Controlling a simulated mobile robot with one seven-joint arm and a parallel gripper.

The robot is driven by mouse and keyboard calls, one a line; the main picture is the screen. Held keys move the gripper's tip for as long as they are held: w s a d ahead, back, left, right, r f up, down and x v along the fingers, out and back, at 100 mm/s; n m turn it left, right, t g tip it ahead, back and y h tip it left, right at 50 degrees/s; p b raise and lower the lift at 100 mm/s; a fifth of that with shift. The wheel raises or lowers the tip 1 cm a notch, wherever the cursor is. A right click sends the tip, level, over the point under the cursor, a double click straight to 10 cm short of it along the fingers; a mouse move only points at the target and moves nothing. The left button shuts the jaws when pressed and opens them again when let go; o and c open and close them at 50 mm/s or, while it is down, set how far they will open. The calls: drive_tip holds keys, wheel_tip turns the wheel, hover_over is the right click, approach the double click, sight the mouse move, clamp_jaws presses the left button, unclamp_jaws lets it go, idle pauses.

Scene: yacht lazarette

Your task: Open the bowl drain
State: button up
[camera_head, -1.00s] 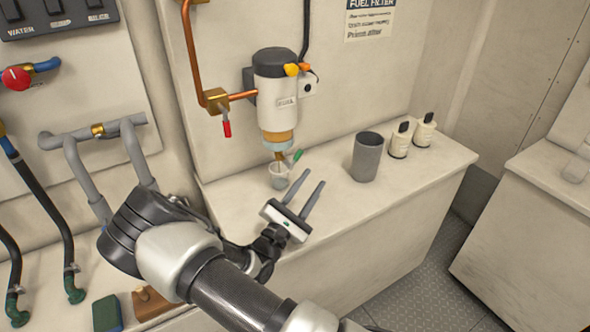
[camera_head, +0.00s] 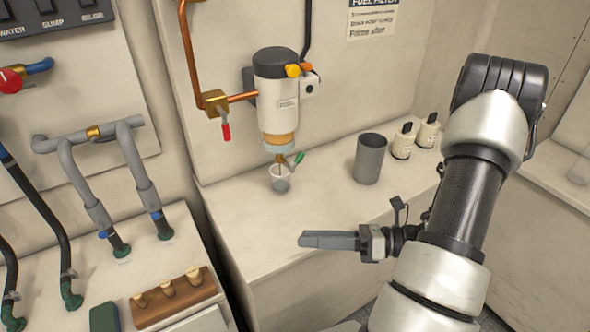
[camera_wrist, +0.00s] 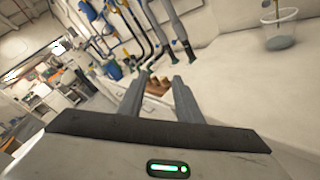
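The fuel filter (camera_head: 277,95) hangs on the wall, white with a dark cap. Its amber bowl (camera_head: 280,138) is at the bottom. The drain's small green lever (camera_head: 298,158) sticks out to the right below the bowl, tilted up. A clear cup (camera_head: 279,180) with grey contents stands under the drain on the ledge; it also shows at the upper right of the wrist view (camera_wrist: 279,36).
A grey beaker (camera_head: 369,158) and two small bottles (camera_head: 403,141) stand right of the cup. A red-handled valve (camera_head: 226,130) and copper pipe (camera_head: 187,45) are left of the filter. A wooden peg block (camera_head: 173,300) and hoses are at lower left. The ledge front is clear.

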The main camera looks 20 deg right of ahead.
drive_tip(key=w+d+r+m+t+h, duration=0.2)
drive_tip(key=w+d+m+t+h, duration=0.15)
drive_tip(key=d, duration=0.35)
drive_tip(key=w+d+r+m+t+h, duration=0.2)
drive_tip(key=w+d+m+t+h, duration=0.15)
drive_tip(key=d+t, duration=0.2)
drive_tip(key=x, duration=1.6)
drive_tip(key=shift+d+f, duration=0.15)
drive_tip(key=shift+f, duration=0.35)
drive_tip(key=shift+w, duration=0.1)
clamp_jaws()
